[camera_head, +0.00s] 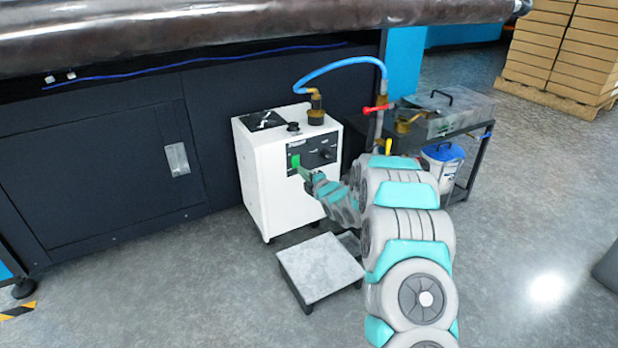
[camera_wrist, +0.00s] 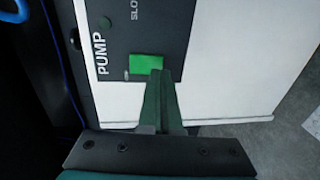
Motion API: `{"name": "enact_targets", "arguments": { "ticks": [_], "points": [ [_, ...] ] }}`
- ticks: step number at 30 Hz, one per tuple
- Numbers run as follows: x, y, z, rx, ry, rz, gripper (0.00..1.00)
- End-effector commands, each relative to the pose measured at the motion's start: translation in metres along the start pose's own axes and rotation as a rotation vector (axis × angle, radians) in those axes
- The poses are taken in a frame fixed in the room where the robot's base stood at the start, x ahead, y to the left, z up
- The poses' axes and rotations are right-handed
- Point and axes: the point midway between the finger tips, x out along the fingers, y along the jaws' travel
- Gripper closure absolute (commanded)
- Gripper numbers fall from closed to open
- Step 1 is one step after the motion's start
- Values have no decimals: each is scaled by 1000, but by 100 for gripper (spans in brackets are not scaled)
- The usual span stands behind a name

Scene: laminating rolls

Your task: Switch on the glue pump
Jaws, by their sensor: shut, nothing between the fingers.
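The glue pump (camera_head: 262,190) is a white cabinet on the floor with a dark control panel on its front. A bright green switch (camera_head: 295,161) sits on the panel's left side. In the wrist view the green switch (camera_wrist: 145,64) shows beside the word PUMP on the panel (camera_wrist: 150,25). My gripper (camera_head: 303,171) is shut and empty, with its fingertips at the switch. In the wrist view my gripper's tips (camera_wrist: 156,73) overlap the switch's lower right part. I cannot tell whether they touch it or whether the switch is pressed.
A low grey step (camera_head: 318,267) stands before the pump. A blue hose (camera_head: 340,66) runs from its top to a pipe with a red-handled valve (camera_head: 378,108). A dark cart (camera_head: 470,140) with a bucket (camera_head: 443,160) stands right. The dark machine is behind. Floor at right is clear.

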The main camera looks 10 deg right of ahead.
Motion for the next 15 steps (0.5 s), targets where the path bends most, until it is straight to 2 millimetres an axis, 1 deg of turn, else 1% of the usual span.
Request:
{"name": "enact_targets", "arguments": {
  "ticks": [3, 6, 15],
  "points": [
    [11, 3, 0, -1, 0, 6, 100],
    [16, 3, 0, 0, 1, 5, 100],
    [18, 2, 0, 0, 1, 4, 100]
  ]
}}
